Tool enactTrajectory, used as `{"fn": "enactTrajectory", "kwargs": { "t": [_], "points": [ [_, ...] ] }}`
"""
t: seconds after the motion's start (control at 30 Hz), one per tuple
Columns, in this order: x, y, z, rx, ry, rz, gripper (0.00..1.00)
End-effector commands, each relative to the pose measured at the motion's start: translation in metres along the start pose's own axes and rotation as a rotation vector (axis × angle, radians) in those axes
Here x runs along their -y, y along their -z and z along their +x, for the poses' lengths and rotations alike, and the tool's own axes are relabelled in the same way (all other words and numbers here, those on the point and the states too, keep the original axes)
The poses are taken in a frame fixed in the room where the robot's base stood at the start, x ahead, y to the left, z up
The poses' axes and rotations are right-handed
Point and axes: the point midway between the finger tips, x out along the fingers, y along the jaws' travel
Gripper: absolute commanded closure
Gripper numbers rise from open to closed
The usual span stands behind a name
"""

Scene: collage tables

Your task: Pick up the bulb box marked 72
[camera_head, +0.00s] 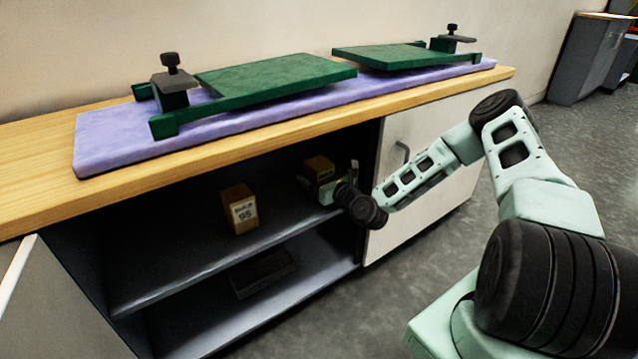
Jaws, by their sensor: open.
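A small brown box (320,166) stands on the upper shelf inside the cabinet, toward the right. My gripper (314,183) is at this box, in front of it and covering its lower part. Its label is hidden, so I cannot read a number on it. My gripper is open; I cannot tell whether its fingers touch the box or are around it. Another brown box (240,208) with a white label reading "BULB 95" stands on the same shelf to the left.
The upper shelf (165,275) is otherwise mostly clear. A dark flat object (263,271) lies on the lower shelf. The right cabinet door (425,215) is beside my arm. Two green clamp boards (275,78) (390,56) rest on a purple slab (105,140) on the wooden top (30,180).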

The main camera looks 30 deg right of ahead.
Motion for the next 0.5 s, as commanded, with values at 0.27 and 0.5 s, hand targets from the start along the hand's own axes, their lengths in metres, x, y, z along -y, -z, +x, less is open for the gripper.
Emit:
{"fn": "enactTrajectory", "kwargs": {
  "t": [0.27, 0.5],
  "points": [
    [0.0, 0.001, 0.018, -0.001, 0.0, 0.0, 0.15],
    [0.0, 0.001, 0.018, -0.001, 0.0, 0.001, 0.43]
  ]
}}
